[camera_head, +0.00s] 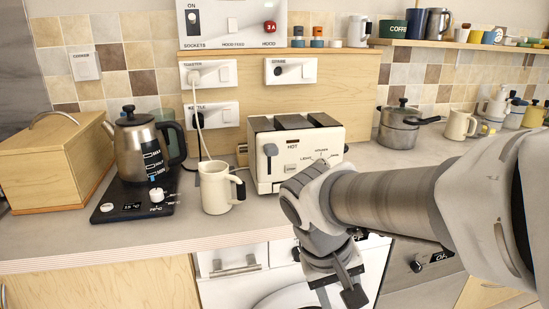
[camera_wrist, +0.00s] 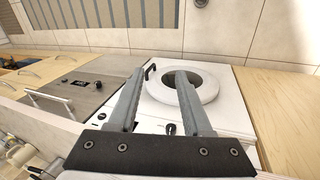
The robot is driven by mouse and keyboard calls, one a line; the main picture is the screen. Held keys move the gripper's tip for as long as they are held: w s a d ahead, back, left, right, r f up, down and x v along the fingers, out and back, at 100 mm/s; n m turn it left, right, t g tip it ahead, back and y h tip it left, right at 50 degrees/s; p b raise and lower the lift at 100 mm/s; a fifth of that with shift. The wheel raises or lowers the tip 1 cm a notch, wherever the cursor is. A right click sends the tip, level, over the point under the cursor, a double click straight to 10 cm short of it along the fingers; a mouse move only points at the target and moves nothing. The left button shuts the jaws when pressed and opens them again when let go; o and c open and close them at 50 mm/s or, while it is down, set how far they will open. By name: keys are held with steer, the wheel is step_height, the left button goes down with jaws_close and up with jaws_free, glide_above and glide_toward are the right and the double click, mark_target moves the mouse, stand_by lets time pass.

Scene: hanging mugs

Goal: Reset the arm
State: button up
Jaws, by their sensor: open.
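My gripper (camera_head: 338,285) hangs in front of the counter's edge in the head view, below the toaster. In the wrist view my gripper (camera_wrist: 158,95) has its two grey fingers spread apart with nothing between them. Behind the fingers is a white front-loading washer (camera_wrist: 187,88) with a round door. My arm reaches in from the right of the head view and bends downward at the wrist. The fingertips show only partly in the head view.
A cream mug (camera_head: 215,187) stands on the counter left of the cream toaster (camera_head: 295,150). A kettle (camera_head: 140,150) on its black base and a wooden bread box (camera_head: 55,165) stand further left. A pot (camera_head: 398,128) and another cream mug (camera_head: 458,125) stand behind my arm.

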steer(key=s+d+r+m+t+y, duration=0.1)
steer(key=s+d+r+t+y, duration=0.2)
steer(key=s+r+t, duration=0.15)
step_height(320, 180, up, 18)
steer(key=p, duration=1.6)
steer(key=shift+s+f+p, duration=0.15)
steer(key=shift+s+p, duration=0.25)
steer(key=shift+a, duration=0.1)
